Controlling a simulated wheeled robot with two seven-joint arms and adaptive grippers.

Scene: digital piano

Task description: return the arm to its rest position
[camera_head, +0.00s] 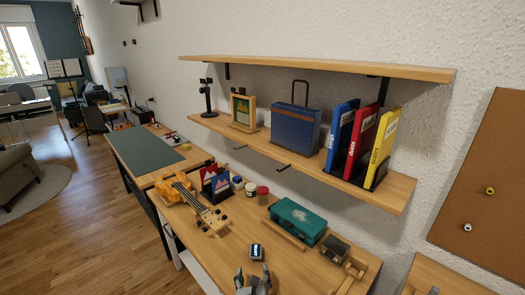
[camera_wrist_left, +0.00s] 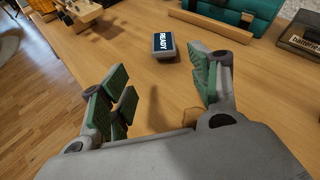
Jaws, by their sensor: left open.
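My left gripper (camera_head: 253,281) is at the bottom edge of the head view, over the workbench (camera_head: 232,262). In the left wrist view the left gripper (camera_wrist_left: 162,92) has its green-padded fingers wide apart, with nothing between them. A small dark device (camera_head: 256,251) lies on the bench just beyond the fingers, apart from them. In the wrist view the device (camera_wrist_left: 164,45) shows the word READY on its screen. My right gripper cannot be made out.
A teal case (camera_head: 298,220) and a small dark box (camera_head: 335,249) lie right of the device. A ukulele (camera_head: 205,213) lies to the left. A wall shelf with binders (camera_head: 362,145) hangs above. A small grey tip (camera_head: 433,290) at the bottom edge is unclear.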

